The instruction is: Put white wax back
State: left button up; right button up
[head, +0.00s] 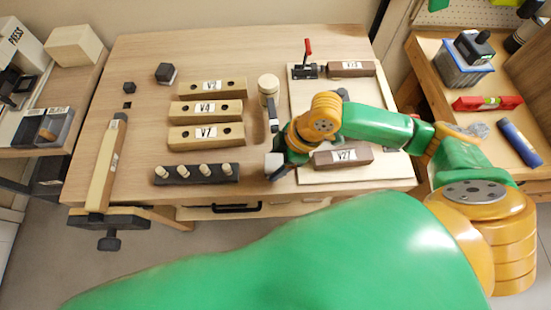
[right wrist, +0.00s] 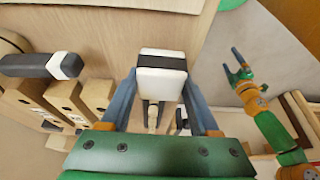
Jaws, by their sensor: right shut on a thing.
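The white wax (right wrist: 162,78) is a small white block with a dark band, between the fingers of my right gripper (right wrist: 158,95) in the right wrist view. My right gripper is shut on it. In the head view my right gripper (head: 277,163) is near the front of the bench, left of the V27 block, and the wax (head: 274,160) shows as a small pale patch, partly hidden by fingers. My left gripper (right wrist: 236,66) shows only in the right wrist view, at the upper right, with fingers apart and empty, off the bench's edge.
Wooden blocks V4 (head: 205,111) and V7 (head: 206,137) and a dark rack with several pegs (head: 196,173) stand to the left. A mallet (head: 268,86) is behind. The V27 block (head: 343,156) lies on a pale board (head: 352,175). The bench's left middle is mostly clear.

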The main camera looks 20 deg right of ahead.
jog(key=shift+f, duration=1.5)
dwell(1.4)
jog(key=o, duration=1.3)
jog(key=p+v, duration=0.7)
jog(key=p, duration=0.1)
